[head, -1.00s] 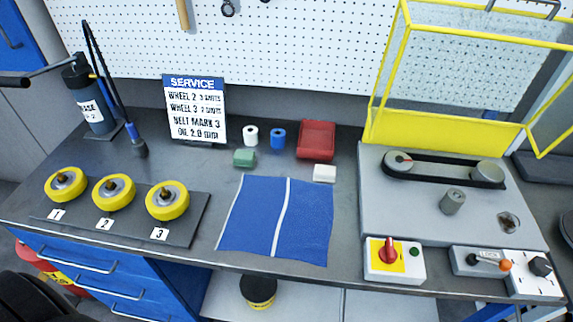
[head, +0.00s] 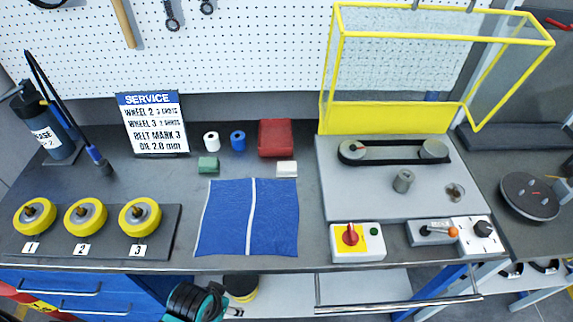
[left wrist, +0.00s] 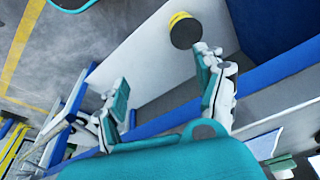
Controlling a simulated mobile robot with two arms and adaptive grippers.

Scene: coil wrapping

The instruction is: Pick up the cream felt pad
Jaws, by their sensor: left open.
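The cream felt pad (head: 287,169) is a small pale block lying on the dark bench top, just above the upper right corner of the blue cloth (head: 225,218). It is in the head view and nothing covers it. My left gripper (left wrist: 163,65) shows in the left wrist view with its two fingers spread apart and nothing between them. It is low by the front of the bench, away from the pad. In the head view a dark and teal part of my arm shows at the bottom edge. My right gripper is in neither current view.
A green block (head: 208,164), white roll (head: 211,141), blue roll (head: 238,140) and red tray (head: 277,138) stand near the pad. A grey belt machine (head: 330,190) with a yellow guard (head: 370,122) is to the right. Three yellow wheels (head: 85,215) are left.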

